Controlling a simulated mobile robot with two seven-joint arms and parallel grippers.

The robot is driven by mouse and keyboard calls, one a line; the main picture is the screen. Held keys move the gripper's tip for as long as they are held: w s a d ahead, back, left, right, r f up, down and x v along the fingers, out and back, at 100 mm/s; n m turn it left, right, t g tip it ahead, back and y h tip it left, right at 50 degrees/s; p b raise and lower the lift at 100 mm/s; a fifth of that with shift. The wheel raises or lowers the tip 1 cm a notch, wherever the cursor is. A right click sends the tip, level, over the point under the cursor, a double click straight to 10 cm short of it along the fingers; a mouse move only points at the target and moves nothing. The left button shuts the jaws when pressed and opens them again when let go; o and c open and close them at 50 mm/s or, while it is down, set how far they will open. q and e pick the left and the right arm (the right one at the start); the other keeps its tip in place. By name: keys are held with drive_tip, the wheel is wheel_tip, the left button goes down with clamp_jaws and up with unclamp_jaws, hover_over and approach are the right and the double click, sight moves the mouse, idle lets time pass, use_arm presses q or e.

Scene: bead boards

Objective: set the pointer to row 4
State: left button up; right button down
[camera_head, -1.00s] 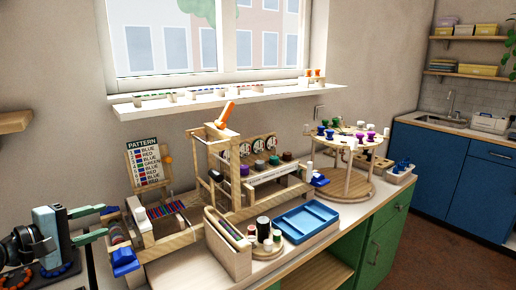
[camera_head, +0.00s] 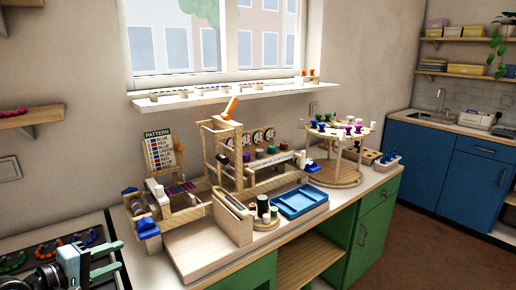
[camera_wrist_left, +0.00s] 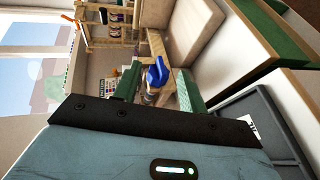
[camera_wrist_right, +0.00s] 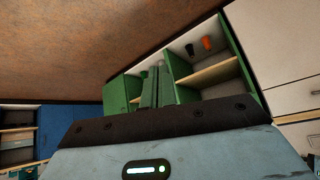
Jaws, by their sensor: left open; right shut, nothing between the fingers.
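The white PATTERN board (camera_head: 158,153) stands upright at the back left of the bench in the head view, with several rows of coloured words. A small orange pointer (camera_head: 177,148) seems to sit at its right edge, around mid-height; which row it marks is too small to tell. My left gripper (camera_head: 121,257) is open and empty at the lower left, in front of the bench and well short of the board. In the left wrist view its fingers (camera_wrist_left: 159,88) frame a blue knob (camera_wrist_left: 157,72) beyond them. My right gripper (camera_wrist_right: 155,87) is shut and empty, facing the green cabinet.
A bead loom with blue knobs (camera_head: 147,227) stands before the board, between it and my left gripper. A wooden frame with an orange lever (camera_head: 230,106) rises to its right. A blue tray (camera_head: 300,201) and a round carousel (camera_head: 333,174) stand further right. A wall shelf (camera_head: 30,118) is at left.

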use_arm(q)
drive_tip(key=s+d+f+m+g+y+p, duration=0.1)
drive_tip(key=s+d+f+m, duration=0.25)
drive_tip(key=s+f, duration=0.5)
drive_tip(key=s+d+f+m+g+y+p, duration=0.15)
drive_tip(key=s+d+f, duration=0.35)
drive_tip(key=f, duration=0.6)
drive_tip(key=s+d+f+m+y+p, duration=0.1)
drive_tip(key=s+f+m, duration=0.3)
drive_tip(key=s, duration=0.9)
drive_tip(key=s+d+f+m+g+y+p, duration=0.1)
drive_tip(key=s+d+f+m+y, duration=0.1)
drive_tip(key=s, duration=1.1)
wheel_tip(320, 180, down, 2)
drive_tip(key=shift+d+f+m+p, duration=0.1)
drive_tip(key=shift+d+m+p, duration=0.25)
drive_tip(key=shift+d+m, duration=0.55)
use_arm(e)
drive_tip(key=w+r+t, duration=0.1)
drive_tip(key=w+r, duration=0.3)
drive_tip(key=r, duration=0.3)
drive_tip(key=shift+w+d+t, duration=0.2)
drive_tip(key=shift+d+t, duration=0.1)
drive_tip(key=shift+d, duration=0.05)
use_arm(q)
drive_tip(key=shift+a, duration=0.15)
use_arm(e)
drive_tip(key=shift+a, duration=0.1)
